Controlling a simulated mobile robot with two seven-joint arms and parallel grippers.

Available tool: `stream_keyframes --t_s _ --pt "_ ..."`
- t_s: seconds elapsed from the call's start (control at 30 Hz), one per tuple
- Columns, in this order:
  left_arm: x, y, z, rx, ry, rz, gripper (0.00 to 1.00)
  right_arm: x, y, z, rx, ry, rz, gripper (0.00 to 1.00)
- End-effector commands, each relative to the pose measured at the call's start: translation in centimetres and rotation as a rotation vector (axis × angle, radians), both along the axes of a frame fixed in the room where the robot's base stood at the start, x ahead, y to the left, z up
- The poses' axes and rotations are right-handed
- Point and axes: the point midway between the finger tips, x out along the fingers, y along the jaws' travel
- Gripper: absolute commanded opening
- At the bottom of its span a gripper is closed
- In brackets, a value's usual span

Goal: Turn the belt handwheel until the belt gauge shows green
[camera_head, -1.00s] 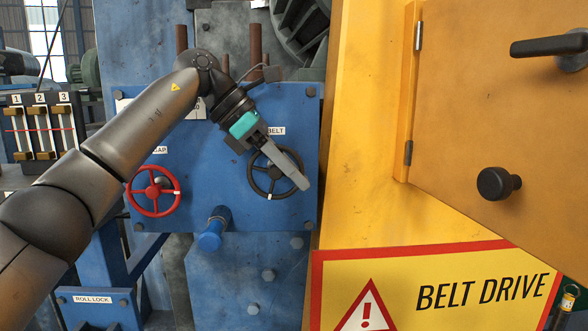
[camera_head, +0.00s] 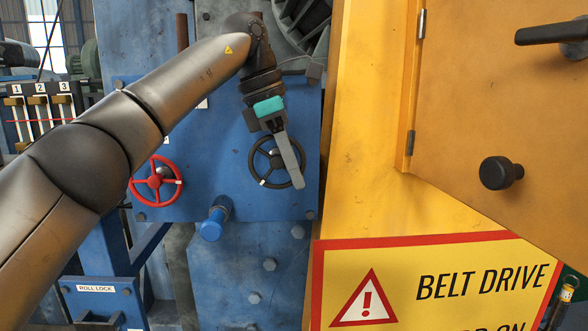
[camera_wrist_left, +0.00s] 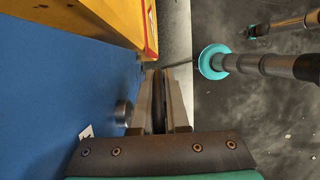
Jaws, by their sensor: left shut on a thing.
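The belt handwheel (camera_head: 262,182) is a black spoked wheel on the blue panel, with a white mark at the lower left of its rim. My left gripper (camera_head: 296,182) reaches down over its right side and is shut on the rim. In the left wrist view the rim (camera_wrist_left: 158,102) runs edge-on between the two fingers. My forearm and wrist cover the upper panel, so the belt gauge and the BELT label are hidden. My right gripper is not in view.
A red handwheel (camera_head: 156,181) and a blue knob (camera_head: 216,218) are left of the belt wheel. The yellow belt drive guard (camera_head: 360,170) stands close on the right, with a black knob (camera_head: 500,173) on its door. A numbered gauge block (camera_head: 40,110) is at far left.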

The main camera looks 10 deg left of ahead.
Motion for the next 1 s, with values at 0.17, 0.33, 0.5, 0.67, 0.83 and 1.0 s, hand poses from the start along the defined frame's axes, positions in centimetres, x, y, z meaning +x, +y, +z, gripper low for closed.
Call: stream_keyframes --t_s 0.17,0.33,0.5,0.67,0.83,1.0 --pt "0.1 0.0 0.1 0.000 -0.007 0.004 0.00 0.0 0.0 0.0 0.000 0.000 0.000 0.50" --pt "0.1 0.0 0.1 -0.002 -0.006 0.002 0.29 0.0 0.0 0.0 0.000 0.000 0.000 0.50" --pt "0.1 0.0 0.0 -0.001 -0.003 0.001 0.43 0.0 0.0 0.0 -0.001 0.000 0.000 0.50" --pt "0.0 0.0 0.0 -0.002 -0.002 0.001 0.43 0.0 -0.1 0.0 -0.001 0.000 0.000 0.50" --pt "0.0 0.2 0.6 -0.002 -0.002 0.002 0.43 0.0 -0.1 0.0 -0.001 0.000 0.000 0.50" --pt "-0.2 0.9 2.8 -0.002 -0.005 0.003 0.43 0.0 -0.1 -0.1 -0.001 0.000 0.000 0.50"
